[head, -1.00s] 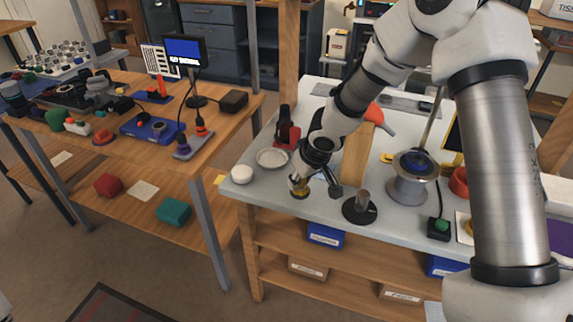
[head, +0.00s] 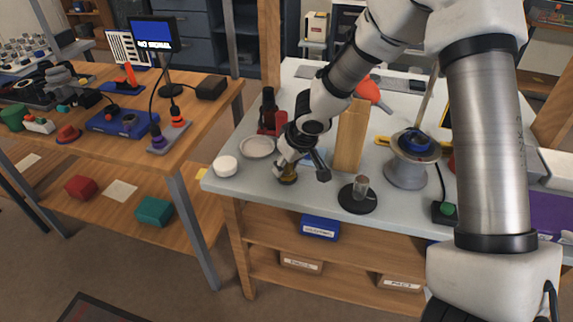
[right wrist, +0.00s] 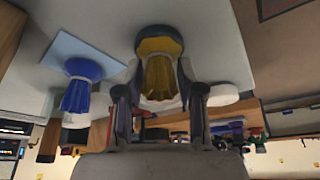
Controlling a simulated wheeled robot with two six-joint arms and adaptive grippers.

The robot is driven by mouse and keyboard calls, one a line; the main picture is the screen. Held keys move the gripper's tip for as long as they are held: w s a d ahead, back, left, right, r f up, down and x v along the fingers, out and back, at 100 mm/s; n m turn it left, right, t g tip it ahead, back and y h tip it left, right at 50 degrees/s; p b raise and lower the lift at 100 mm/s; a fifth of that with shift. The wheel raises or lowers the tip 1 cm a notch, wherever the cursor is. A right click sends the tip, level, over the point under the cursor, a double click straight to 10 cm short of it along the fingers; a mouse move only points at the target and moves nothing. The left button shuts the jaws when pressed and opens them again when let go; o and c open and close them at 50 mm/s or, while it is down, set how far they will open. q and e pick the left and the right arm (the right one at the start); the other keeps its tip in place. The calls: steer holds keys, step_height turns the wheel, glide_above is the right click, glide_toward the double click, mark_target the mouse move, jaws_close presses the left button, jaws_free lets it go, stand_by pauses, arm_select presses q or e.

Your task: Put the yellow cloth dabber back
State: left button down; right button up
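The yellow cloth dabber (head: 288,176) is upright at the front of the grey bench, below my right gripper (head: 300,170). In the right wrist view the dabber's yellow cloth (right wrist: 160,76) lies between the two fingers, with a dark round part around its far end. The right gripper (right wrist: 160,98) appears shut on it, fingertips against its sides. Whether the dabber touches the bench is hard to tell. A blue dabber (right wrist: 82,85) stands beside it on a light blue pad (right wrist: 65,50). My left gripper is not in view.
A white round lid (head: 225,166) and a shallow dish (head: 257,147) are left of the gripper. A wooden block (head: 350,140), a black round stand (head: 358,198) and a metal spool-like holder (head: 408,170) stand to the right. The bench's front edge is close.

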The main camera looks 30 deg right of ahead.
steer(key=shift+r+p, duration=0.35)
steer(key=shift+r, duration=0.15)
steer(key=p+v, duration=0.2)
steer(key=v, duration=0.9)
steer(key=shift+s+r+p, duration=0.2)
steer(key=shift+p, duration=0.2)
steer(key=s+a+f+g+y+p, duration=0.1)
steer(key=s+a+f+g, duration=0.1)
steer(key=s+a+f, duration=0.5)
steer(key=s+a+f+g+y+p, duration=0.1)
steer(key=s+a+f+p, duration=0.1)
steer(key=f, duration=0.9)
steer(key=s+f+m+g+h+p, duration=0.1)
steer(key=s+f+h, duration=0.1)
steer(key=s+f, duration=0.8)
steer(key=s, duration=0.3)
steer(key=shift+s+f+g, duration=0.15)
steer(key=shift+s+g, duration=0.15)
